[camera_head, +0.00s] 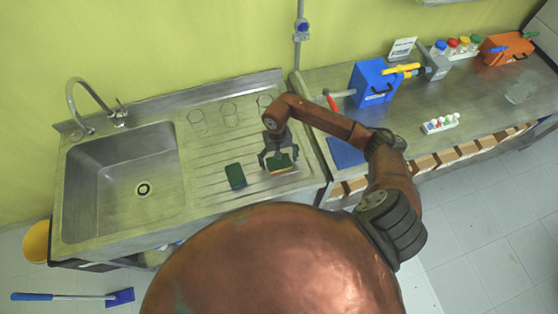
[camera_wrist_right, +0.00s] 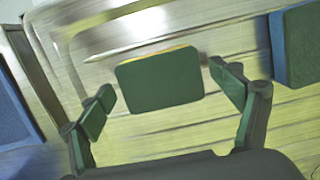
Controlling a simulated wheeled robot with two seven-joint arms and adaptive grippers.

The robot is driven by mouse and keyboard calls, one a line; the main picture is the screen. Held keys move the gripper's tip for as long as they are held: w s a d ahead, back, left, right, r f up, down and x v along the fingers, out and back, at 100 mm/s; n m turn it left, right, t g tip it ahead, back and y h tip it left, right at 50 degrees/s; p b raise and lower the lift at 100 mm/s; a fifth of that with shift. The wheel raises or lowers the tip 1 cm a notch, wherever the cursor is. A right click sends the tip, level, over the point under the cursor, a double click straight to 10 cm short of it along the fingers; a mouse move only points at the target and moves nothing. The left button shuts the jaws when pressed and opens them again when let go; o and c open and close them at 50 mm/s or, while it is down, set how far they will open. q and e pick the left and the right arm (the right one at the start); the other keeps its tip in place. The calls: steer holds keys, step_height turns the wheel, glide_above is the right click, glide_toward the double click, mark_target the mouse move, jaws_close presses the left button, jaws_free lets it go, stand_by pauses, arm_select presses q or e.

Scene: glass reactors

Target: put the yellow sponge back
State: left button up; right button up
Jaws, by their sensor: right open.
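The yellow sponge (camera_head: 279,168) lies on the ribbed drainboard of the sink, with its green scouring side up and a thin yellow edge showing. It also shows in the middle of the right wrist view (camera_wrist_right: 160,78). My right gripper (camera_head: 278,158) is open above it; in the right wrist view its two fingers (camera_wrist_right: 163,97) stand on either side of the sponge, apart from it. My left gripper is not in view.
A second green-topped sponge (camera_head: 235,176), blue-sided in the right wrist view (camera_wrist_right: 295,45), lies left of the gripper. Several glasses (camera_head: 230,115) stand behind. The sink basin (camera_head: 125,185) is left; a blue mat (camera_head: 345,153) and a blue box (camera_head: 375,83) are right.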

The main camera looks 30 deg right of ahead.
step_height(320, 180, up, 12)
steer(key=w+b, duration=0.1)
steer(key=b, duration=0.2)
steer(key=shift+w+d, duration=0.15)
steer(key=shift+w, duration=0.1)
